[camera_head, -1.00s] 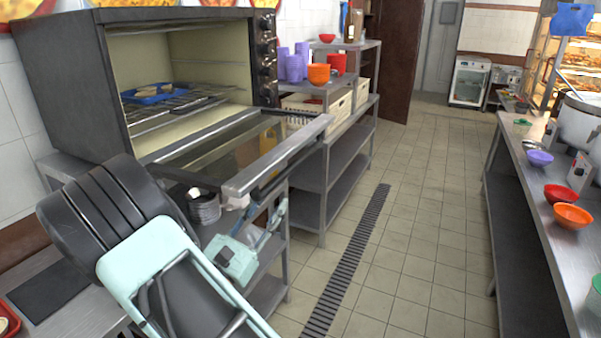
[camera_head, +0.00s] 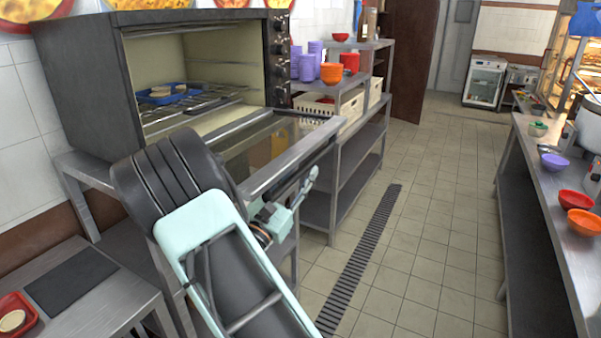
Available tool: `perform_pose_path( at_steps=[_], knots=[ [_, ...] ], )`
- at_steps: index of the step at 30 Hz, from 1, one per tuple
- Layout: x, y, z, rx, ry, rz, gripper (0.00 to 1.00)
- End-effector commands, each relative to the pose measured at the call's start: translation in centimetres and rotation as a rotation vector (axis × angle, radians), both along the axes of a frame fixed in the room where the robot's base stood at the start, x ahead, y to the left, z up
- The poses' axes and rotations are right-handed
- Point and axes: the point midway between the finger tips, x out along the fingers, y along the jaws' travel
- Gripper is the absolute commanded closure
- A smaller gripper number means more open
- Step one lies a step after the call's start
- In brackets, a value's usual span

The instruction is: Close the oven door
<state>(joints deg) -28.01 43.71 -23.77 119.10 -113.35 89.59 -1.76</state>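The oven (camera_head: 80,82) stands at the left on a metal stand, dark outside with a pale lit inside. Its glass door (camera_head: 255,143) is open, folded down and about level, with its metal outer edge (camera_head: 298,153) toward me. Inside, a blue tray (camera_head: 163,97) with food sits on the wire rack (camera_head: 205,103). My gripper (camera_head: 309,181) is just below and in front of the door's outer edge, near its right part. I cannot tell whether it touches the door. Its fingers are too small to read. My arm hides the door's near left corner.
A shelf unit with purple cups (camera_head: 308,67), orange bowls (camera_head: 331,73) and a pale crate (camera_head: 350,108) stands right of the oven. A counter (camera_head: 545,178) with bowls runs along the right. The tiled floor (camera_head: 420,250) between is clear. A low metal table (camera_head: 110,295) is at lower left.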

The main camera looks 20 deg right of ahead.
Motion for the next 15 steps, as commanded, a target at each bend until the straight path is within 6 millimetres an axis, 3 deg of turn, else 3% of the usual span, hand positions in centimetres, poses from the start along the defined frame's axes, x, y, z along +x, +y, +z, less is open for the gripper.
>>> perform_pose_path(
  at_steps=[4,13,15],
  knots=[
    [-0.02,-0.01,0.0,0.0,0.0,0.0,0.68],
    [-0.04,0.0,-0.02,0.0,0.0,-0.001,1.0],
    [-0.04,0.0,-0.02,0.0,0.0,-0.001,1.0]
  ],
)
